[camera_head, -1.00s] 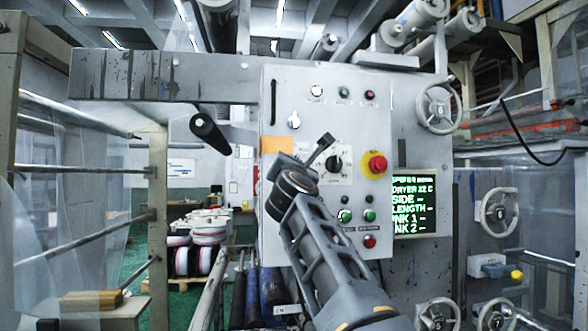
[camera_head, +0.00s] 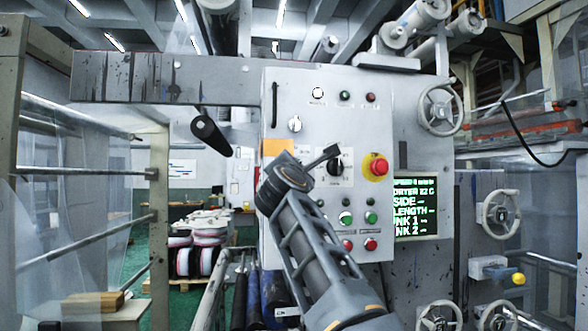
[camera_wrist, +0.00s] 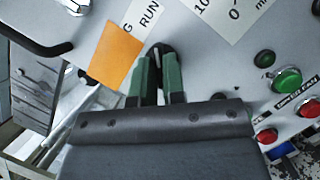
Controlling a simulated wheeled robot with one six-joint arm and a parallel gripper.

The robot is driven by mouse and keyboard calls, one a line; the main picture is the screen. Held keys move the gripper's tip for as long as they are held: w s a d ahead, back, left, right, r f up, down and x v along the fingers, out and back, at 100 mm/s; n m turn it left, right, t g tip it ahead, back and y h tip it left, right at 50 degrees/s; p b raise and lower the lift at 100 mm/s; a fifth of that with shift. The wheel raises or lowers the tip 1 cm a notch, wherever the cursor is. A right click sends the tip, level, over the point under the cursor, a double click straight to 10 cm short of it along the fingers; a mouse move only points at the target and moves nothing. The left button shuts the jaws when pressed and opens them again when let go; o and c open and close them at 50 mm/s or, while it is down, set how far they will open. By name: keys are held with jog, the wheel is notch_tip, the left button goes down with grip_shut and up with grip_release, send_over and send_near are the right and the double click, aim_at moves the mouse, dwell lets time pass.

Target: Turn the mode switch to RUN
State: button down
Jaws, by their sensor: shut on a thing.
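The mode switch (camera_wrist: 161,48) is a small black knob on the grey control panel (camera_head: 380,225), seen in the wrist view between my fingertips. A white label (camera_wrist: 148,14) beside it reads RUN, with a letter G next to it; the rest is cut off. My gripper (camera_wrist: 160,72) has green fingers shut on the knob, hiding most of it, so I cannot read which way it points. In the head view my wrist and gripper body cover the switch, just left of the black dial.
An orange note (camera_wrist: 110,55) lies left of the fingers. A black dial (camera_head: 340,162) and a red emergency button (camera_head: 378,167) are to the right. Green and red push buttons (camera_head: 371,218) sit below. A green-text display (camera_head: 415,208) stands at the panel's right.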

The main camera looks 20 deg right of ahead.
jog(key=c, duration=1.2)
grip_release()
jog(key=b+v, duration=0.6)
jog(key=v, duration=0.7)
jog(key=shift+s+a+f, duration=0.15)
jog(key=shift+s+a, duration=0.1)
jog(key=shift+s, duration=0.05)
